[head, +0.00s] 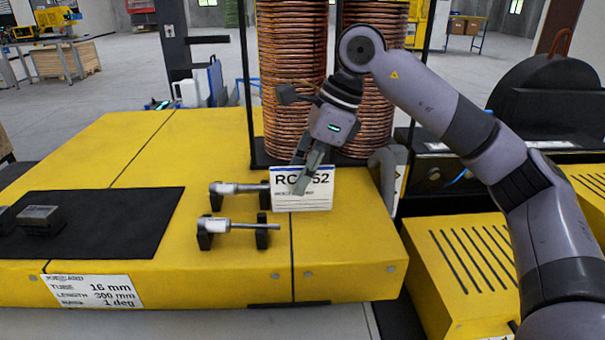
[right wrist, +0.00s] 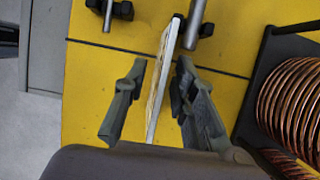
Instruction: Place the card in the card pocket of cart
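The white card (head: 302,195) with a blue top band and black lettering stands upright on the yellow machine top, partly covered by my right gripper (head: 307,170). In the right wrist view the card (right wrist: 162,85) shows nearly edge-on between the fingers of my right gripper (right wrist: 160,66). The fingers are open, with a visible gap on the left side of the card and a narrower one on the right. The cart (head: 250,110) is a black frame holding tall copper coils (head: 290,70) behind the card. I cannot make out its card pocket. My left gripper is out of view.
Two metal rods (head: 240,225) rest on black holders left of and in front of the card. A black mat (head: 110,220) with dark blocks lies at the left. A slotted yellow box (head: 465,265) stands at right. The yellow top's far left is clear.

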